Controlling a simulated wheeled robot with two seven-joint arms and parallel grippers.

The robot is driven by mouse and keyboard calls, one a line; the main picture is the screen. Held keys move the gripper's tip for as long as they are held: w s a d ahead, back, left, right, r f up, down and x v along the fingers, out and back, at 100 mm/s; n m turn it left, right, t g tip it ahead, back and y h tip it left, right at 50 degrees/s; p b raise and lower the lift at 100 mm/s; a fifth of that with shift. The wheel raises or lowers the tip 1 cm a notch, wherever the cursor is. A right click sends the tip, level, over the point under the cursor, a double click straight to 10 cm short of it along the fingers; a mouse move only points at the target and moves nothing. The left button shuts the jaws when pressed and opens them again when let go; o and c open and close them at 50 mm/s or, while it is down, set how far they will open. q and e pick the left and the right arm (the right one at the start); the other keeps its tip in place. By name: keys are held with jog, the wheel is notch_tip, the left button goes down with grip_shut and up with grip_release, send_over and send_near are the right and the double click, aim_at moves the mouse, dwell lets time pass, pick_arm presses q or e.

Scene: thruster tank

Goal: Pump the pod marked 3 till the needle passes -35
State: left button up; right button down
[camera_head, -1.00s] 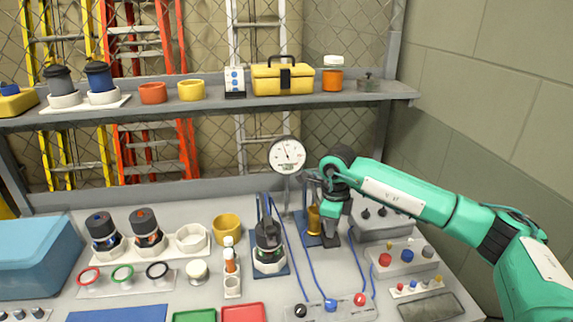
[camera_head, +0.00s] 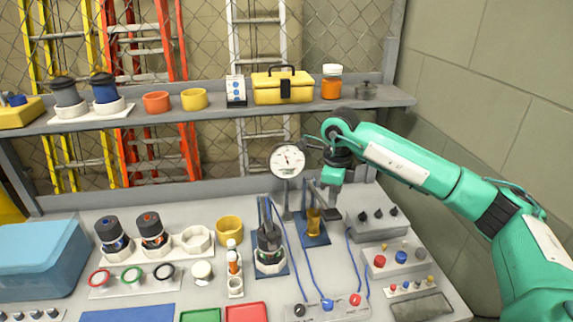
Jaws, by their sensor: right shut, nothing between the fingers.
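The round white gauge (camera_head: 287,160) stands on a post at the back of the bench; its needle points roughly upward and its numbers are too small to read. A pump with an amber cylinder (camera_head: 313,221) stands on a blue base just right of the gauge. A dark-topped pod (camera_head: 269,246) sits in a white holder on a blue plate, with blue tubes by it; I cannot read a mark on it. My right gripper (camera_head: 331,213) is shut and empty, pointing down just right of the amber cylinder; I cannot tell whether it touches the pump's handle. My left gripper is out of view.
Two more pods (camera_head: 153,233) stand in a white rack at left. A panel with blue and red knobs (camera_head: 328,306) is in front. Control boxes (camera_head: 399,260) lie at right. The shelf (camera_head: 225,116) above holds a yellow toolbox (camera_head: 283,88), jars and cups.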

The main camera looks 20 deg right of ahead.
dwell(0.3)
notch_tip(320, 180, down, 14)
jog(key=r+b, duration=0.1)
jog(key=b, duration=0.9)
notch_tip(320, 180, up, 13)
jog(key=p, duration=0.8)
